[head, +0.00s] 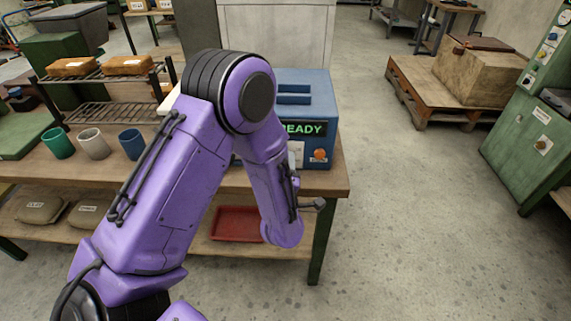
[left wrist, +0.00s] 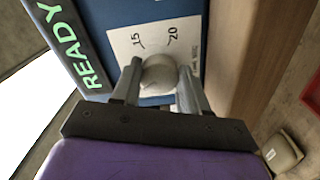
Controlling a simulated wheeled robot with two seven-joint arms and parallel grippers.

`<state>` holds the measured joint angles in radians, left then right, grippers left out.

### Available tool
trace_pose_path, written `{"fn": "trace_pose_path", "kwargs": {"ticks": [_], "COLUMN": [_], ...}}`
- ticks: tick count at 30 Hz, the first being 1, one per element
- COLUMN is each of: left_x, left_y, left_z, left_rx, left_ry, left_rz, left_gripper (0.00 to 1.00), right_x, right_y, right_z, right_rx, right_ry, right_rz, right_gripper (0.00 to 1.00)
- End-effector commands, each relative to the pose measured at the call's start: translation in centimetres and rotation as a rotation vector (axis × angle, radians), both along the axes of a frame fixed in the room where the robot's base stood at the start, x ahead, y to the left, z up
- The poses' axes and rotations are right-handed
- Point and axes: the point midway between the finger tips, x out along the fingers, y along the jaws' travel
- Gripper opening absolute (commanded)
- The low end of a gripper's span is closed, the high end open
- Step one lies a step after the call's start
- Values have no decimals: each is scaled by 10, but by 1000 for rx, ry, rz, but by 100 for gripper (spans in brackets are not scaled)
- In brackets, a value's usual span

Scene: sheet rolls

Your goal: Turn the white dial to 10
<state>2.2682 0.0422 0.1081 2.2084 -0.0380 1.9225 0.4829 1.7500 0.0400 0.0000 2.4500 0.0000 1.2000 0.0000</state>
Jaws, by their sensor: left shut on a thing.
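The white dial (left wrist: 158,72) sits on a pale square plate (left wrist: 125,40) on the blue machine's face. My left gripper (left wrist: 160,82) is shut on the dial, one finger on each side. My right gripper is not in view.
An orange knob (head: 320,155) sits right of the dial plate. Green, white and blue cups (head: 131,144) stand on the wooden table (head: 335,181) to the left, near a rack with brown blocks (head: 128,65). A red tray (head: 236,224) lies on the lower shelf.

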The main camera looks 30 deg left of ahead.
Motion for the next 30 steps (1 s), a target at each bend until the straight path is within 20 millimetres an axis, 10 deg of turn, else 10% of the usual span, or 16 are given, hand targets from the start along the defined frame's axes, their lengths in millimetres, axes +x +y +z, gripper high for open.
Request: {"fn": "trace_pose_path", "kwargs": {"ticks": [30], "left_x": [-1], "left_y": [0], "left_z": [-3], "left_rx": [325], "left_ry": [205], "left_rz": [-4], "left_gripper": [13], "right_x": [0], "right_y": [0], "right_z": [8], "right_rx": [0], "right_ry": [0], "right_rz": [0], "right_gripper": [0]}}
